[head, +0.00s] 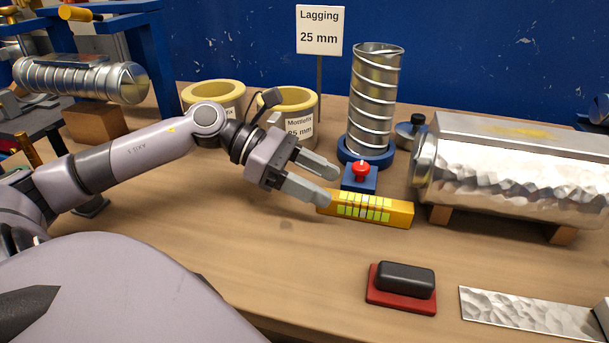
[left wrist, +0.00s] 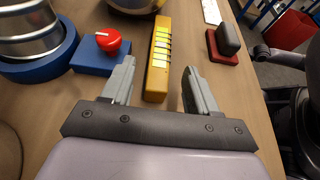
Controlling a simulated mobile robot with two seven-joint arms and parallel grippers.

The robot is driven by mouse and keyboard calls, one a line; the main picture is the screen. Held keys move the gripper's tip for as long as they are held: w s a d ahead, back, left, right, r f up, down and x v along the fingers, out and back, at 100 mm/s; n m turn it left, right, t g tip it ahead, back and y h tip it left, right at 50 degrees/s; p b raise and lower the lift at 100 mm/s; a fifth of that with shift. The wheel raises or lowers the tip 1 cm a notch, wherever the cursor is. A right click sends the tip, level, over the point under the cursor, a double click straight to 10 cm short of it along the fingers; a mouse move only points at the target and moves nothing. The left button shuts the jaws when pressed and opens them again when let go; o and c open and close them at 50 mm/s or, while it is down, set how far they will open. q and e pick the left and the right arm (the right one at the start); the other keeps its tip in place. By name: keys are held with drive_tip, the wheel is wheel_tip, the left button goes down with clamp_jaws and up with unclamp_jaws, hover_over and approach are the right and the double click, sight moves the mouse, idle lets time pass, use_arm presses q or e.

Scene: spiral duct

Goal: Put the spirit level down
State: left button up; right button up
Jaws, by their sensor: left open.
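The spirit level is a yellow bar with a row of bright yellow-green windows (head: 385,217), lying on the workbench in the head view. It also shows in the left wrist view (left wrist: 157,75), where its near end lies between my open fingers. My left gripper (head: 328,183) is open, with its fingertips at the left end of the level. My right gripper is not in view.
A blue box with a red knob (head: 361,176) stands right behind the level. A spiral duct on a blue base (head: 375,105) and a large wrapped duct (head: 520,170) stand behind. A black-and-red block (head: 402,287) and a metal strip (head: 530,312) lie in front. The bench's front middle is clear.

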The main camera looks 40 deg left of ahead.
use_arm(q)
drive_tip(key=shift+v, duration=1.2)
